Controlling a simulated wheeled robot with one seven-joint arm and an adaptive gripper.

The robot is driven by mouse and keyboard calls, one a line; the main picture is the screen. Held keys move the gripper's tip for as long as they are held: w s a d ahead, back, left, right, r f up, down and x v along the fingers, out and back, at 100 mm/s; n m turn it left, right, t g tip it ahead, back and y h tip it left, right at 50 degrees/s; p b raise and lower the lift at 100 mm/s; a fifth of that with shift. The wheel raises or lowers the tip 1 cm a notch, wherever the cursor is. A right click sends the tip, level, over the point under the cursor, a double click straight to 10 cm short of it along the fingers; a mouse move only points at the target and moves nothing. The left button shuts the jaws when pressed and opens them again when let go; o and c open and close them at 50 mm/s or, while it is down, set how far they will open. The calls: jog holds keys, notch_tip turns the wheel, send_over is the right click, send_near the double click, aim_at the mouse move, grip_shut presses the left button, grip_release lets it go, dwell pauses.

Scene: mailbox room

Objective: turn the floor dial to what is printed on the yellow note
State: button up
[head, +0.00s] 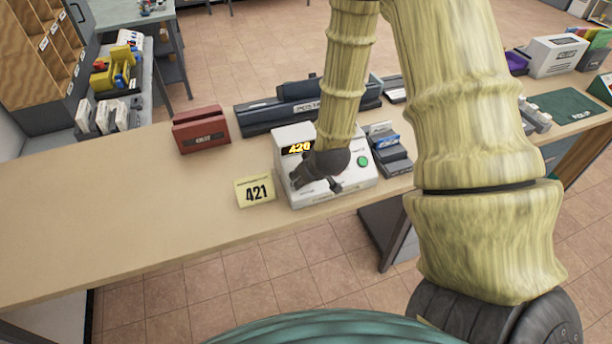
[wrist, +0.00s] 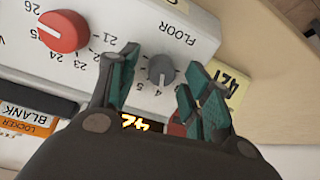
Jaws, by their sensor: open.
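A white box (head: 345,186) on the counter has a lit display (head: 299,148) that reads 420. The yellow note (head: 255,191) beside its left side reads 421. In the wrist view, the grey floor dial (wrist: 160,70) sits on the box's face near the printed word FLOOR, with small numerals around it. My gripper (wrist: 163,62) is open, one finger on each side of the dial in this view; I cannot tell whether they touch it. In the head view my gripper (head: 316,186) is over the box's front and hides the dials.
A red dial (wrist: 62,32) is on the same face beside the floor dial. A green button (head: 362,161) is at the box's right. A red box (head: 201,130), a dark postal device (head: 285,108) and a card holder (head: 387,148) stand nearby. The counter's left is clear.

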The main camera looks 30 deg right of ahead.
jog(key=v, duration=0.7)
dwell(0.6)
